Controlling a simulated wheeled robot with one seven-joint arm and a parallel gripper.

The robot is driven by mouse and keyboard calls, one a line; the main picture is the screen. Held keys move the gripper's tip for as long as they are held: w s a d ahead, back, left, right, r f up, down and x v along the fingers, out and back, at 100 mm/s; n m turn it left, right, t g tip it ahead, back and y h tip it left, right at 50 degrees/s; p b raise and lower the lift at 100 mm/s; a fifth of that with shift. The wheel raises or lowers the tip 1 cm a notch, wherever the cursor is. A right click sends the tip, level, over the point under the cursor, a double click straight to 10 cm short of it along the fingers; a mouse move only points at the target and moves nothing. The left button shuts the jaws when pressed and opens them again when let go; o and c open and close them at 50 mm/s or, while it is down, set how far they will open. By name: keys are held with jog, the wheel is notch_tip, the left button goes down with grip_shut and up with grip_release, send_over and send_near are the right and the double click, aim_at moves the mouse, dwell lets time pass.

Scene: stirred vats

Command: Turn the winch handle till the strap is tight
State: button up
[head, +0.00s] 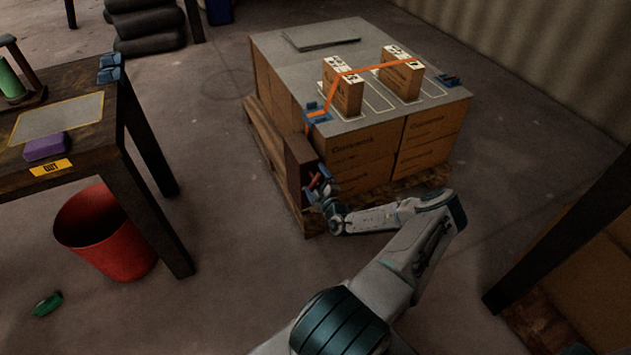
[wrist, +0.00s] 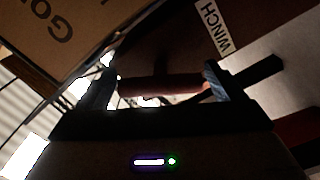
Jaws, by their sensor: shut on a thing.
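The winch (head: 302,164) is a brown post-like box with blue fittings on the near left side of the carton stack; a WINCH label (wrist: 212,27) shows in the wrist view. Its reddish handle (wrist: 160,86) spans between my two fingers in that view. My gripper (head: 322,188) is shut on the handle, low beside the winch. The orange strap (head: 372,67) rises from a blue edge fitting (head: 318,117), crosses the tops of two small cartons and comes down towards a dark blue fitting (head: 448,80). Its runs look straight; I cannot tell how tight it is.
The two cartons (head: 343,92) (head: 402,78) stand upright on the stack's grey top (head: 290,65). The stack rests on a wooden pallet (head: 262,140). A workbench (head: 90,135) and red bin (head: 105,235) stand left. Another dark table (head: 560,225) is at right.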

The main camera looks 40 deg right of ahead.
jog(key=o, duration=0.7)
jog(key=shift+o, duration=0.2)
jog(key=p+v, duration=0.2)
jog(key=v, duration=1.2)
jog(key=shift+p, duration=0.4)
jog(key=shift+w+a, duration=0.1)
